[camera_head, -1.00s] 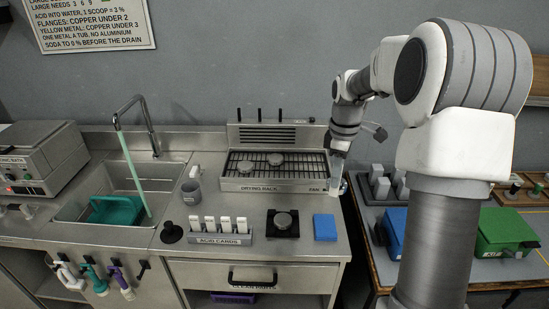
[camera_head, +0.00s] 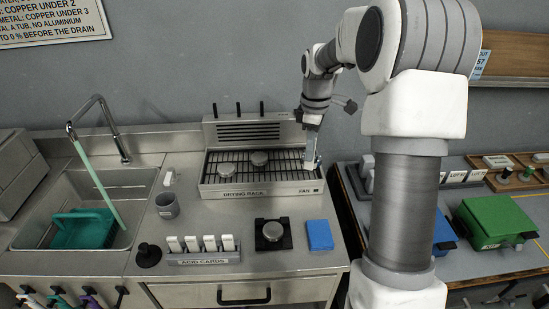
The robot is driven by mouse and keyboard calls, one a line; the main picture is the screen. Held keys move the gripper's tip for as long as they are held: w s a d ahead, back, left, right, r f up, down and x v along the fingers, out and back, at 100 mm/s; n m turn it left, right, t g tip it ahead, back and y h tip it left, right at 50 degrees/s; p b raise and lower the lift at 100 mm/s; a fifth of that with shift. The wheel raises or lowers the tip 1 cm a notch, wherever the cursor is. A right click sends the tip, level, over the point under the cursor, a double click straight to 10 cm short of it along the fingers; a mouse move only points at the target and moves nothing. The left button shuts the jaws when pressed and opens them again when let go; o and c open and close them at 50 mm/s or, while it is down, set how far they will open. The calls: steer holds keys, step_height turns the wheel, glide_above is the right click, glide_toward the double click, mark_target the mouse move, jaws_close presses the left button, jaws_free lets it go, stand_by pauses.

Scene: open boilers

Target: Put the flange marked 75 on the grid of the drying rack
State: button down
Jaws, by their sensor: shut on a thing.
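The drying rack (camera_head: 290,190) stands at the back of the steel counter, with a dark wire grid. My gripper (camera_head: 312,150) points down at the right end of the rack and is shut on a small, pale grey thing, seemingly a flange (camera_head: 311,164). Its marking cannot be read, and I cannot tell whether it touches the grid. Another round grey piece (camera_head: 272,231) sits on a black square device in front of the rack.
A blue sponge-like block (camera_head: 319,235), an acid cards holder (camera_head: 205,257) and a grey cup (camera_head: 167,205) stand on the counter. A sink (camera_head: 130,190) with a green tub is at the left. A green case (camera_head: 495,222) lies on the right table. The grid's front right looks free.

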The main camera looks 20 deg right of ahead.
steer(key=shift+w+f+p, duration=1.35)
steer(key=shift+w+f, duration=3.85)
steer(key=shift+w, duration=0.15)
steer(key=shift+f, duration=0.2)
steer(key=c, duration=0.9)
jaws_free()
steer(key=shift+r, duration=0.1)
